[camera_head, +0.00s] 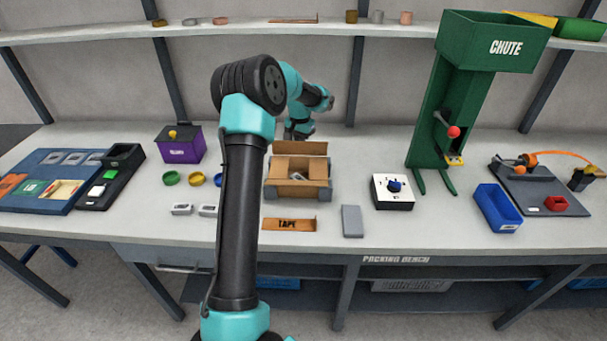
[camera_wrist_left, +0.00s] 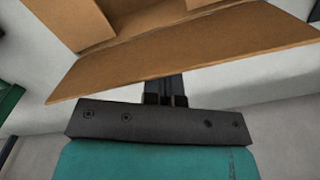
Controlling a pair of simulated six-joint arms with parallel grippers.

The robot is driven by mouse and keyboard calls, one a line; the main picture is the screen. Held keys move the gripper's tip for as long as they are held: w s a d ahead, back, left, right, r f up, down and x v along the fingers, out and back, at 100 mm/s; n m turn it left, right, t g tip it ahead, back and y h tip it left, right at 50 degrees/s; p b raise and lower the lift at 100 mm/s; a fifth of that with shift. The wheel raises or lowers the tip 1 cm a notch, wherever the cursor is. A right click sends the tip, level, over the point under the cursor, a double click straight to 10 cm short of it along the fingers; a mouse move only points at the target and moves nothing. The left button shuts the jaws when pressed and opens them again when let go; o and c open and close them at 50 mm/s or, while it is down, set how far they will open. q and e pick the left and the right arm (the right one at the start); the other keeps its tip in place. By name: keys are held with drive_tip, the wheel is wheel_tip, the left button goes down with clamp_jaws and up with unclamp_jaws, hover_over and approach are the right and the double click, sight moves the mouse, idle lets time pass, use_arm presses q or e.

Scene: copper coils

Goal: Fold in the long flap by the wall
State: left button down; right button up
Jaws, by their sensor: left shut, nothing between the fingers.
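An open cardboard box (camera_head: 284,190) stands on the bench, and its long flap by the wall (camera_head: 300,148) stands up at the back. In the left wrist view the long flap (camera_wrist_left: 190,52) is a broad brown panel across the picture. My left gripper (camera_head: 298,134) is behind the box on the wall side. Its closed, empty fingers (camera_wrist_left: 165,88) are at the flap's outer edge; I cannot tell whether they touch it. My right gripper is not in view.
A TAPE strip (camera_head: 288,224) and a grey block (camera_head: 352,221) lie in front of the box. A white switch box (camera_head: 392,192) stands to the right, coloured rings (camera_head: 196,179) to the left. The green chute (camera_head: 455,110) stands further right.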

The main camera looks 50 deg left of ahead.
use_arm(q)
drive_tip(key=shift+s+d+r, duration=0.35)
drive_tip(key=shift+s+d, duration=0.25)
drive_tip(key=shift+s+d+r, duration=0.3)
drive_tip(key=shift+s+d, duration=0.25)
drive_tip(key=shift+s, duration=0.05)
drive_tip(key=shift+s+d+f, duration=0.5)
drive_tip(key=shift+s+d, duration=0.35)
drive_tip(key=shift+f, duration=1.15)
drive_tip(key=shift+r, duration=0.1)
idle(0.4)
wheel_tip(320, 180, up, 10)
idle(1.0)
idle(0.4)
